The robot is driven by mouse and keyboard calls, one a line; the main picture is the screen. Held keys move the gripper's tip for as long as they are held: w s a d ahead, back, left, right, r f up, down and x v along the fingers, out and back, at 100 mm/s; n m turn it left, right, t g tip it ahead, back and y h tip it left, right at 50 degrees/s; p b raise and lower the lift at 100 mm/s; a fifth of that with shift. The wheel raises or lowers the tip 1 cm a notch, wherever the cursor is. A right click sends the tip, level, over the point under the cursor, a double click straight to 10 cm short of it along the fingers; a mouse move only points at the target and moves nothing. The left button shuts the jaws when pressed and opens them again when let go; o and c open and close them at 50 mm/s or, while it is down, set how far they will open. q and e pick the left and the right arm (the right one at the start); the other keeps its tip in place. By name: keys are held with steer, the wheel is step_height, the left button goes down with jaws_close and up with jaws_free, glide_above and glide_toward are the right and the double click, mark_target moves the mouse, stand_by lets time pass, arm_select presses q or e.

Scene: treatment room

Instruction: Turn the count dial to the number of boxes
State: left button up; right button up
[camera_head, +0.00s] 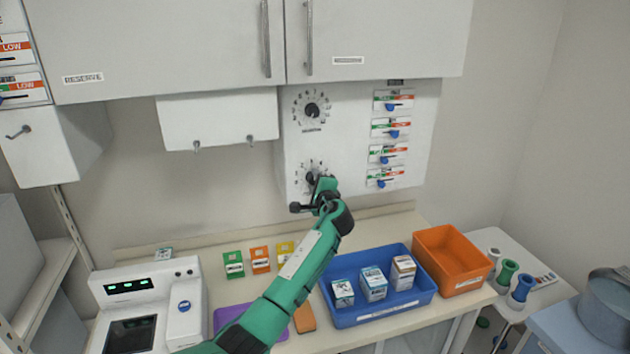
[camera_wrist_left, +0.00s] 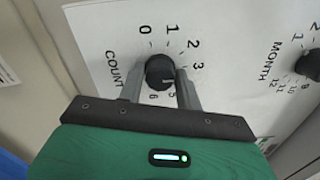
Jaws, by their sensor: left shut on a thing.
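The count dial (camera_wrist_left: 160,71) is a black round knob on a white panel, marked COUNT with numbers around it. It is the lower dial (camera_head: 312,177) in the head view, partly hidden by my gripper. My left gripper (camera_head: 319,187) is shut on this knob, one finger on each side in the wrist view (camera_wrist_left: 160,88). I cannot tell which number its pointer marks. Three boxes stand in the blue tray (camera_head: 385,316): a white and green box (camera_head: 343,293), a white and blue box (camera_head: 373,283) and a white and brown box (camera_head: 403,273). My right gripper is not in view.
The month dial (camera_head: 311,109) is above, and blue-knobbed sliders (camera_head: 391,106) are to the right. An orange bin (camera_head: 450,260) is right of the tray; a white device (camera_head: 148,300) is left.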

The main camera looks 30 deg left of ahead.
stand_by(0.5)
arm_select(q)
steer(key=o, duration=1)
steer(key=b+v, duration=0.5)
steer(key=v, duration=0.8)
steer(key=shift+s+d, duration=0.25)
